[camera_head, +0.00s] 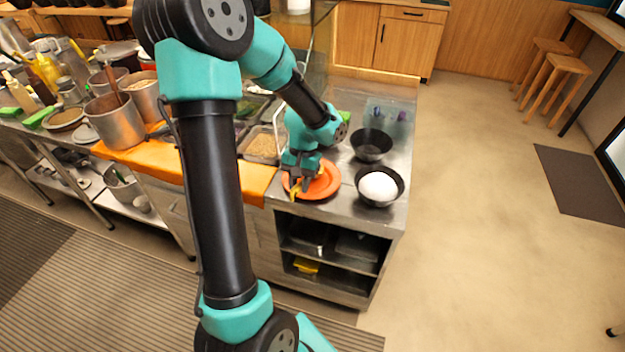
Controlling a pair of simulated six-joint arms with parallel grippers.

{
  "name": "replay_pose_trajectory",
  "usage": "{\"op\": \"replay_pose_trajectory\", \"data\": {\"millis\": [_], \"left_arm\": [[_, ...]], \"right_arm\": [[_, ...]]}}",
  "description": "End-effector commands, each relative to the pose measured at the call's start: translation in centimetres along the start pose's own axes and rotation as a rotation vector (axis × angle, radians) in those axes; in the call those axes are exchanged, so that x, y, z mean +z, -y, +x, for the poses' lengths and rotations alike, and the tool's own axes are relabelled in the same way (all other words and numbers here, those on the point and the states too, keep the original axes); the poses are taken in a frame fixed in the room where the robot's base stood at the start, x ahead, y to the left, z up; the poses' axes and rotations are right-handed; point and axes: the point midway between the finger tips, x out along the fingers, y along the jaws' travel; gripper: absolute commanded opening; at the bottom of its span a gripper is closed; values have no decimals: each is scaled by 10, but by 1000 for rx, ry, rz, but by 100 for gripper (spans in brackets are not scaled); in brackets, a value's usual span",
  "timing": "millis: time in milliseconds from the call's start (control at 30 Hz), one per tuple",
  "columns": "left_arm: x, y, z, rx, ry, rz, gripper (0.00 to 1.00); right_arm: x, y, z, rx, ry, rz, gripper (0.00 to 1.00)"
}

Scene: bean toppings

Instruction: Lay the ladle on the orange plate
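The orange plate (325,186) lies on the steel counter near its front edge. My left gripper (301,185) is low over the left part of the plate and hides some of it. A small yellow piece (294,192) shows at the gripper's fingertips, over the plate's left rim; it may be part of the ladle, but it is too small to be sure. Whether the fingers are closed on it cannot be made out. My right gripper is not in view.
A black bowl with a white round mound (378,186) stands right of the plate. An empty black bowl (371,146) stands behind it. A tray of beige food (262,145) is to the left. Large pots (115,122) stand further left.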

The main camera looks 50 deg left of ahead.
Motion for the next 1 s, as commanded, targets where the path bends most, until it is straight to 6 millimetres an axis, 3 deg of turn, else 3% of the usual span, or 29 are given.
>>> {"op": "replay_pose_trajectory", "data": {"millis": [300, 667, 1000], "left_arm": [[0, 0, 0, 0, 0, 0, 55], [0, 0, -7, 0, -1, 0, 55], [-1, 0, -58, 1, -4, 0, 55]], "right_arm": [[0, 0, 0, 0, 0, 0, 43], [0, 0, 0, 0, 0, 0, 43], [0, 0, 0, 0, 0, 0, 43]]}}
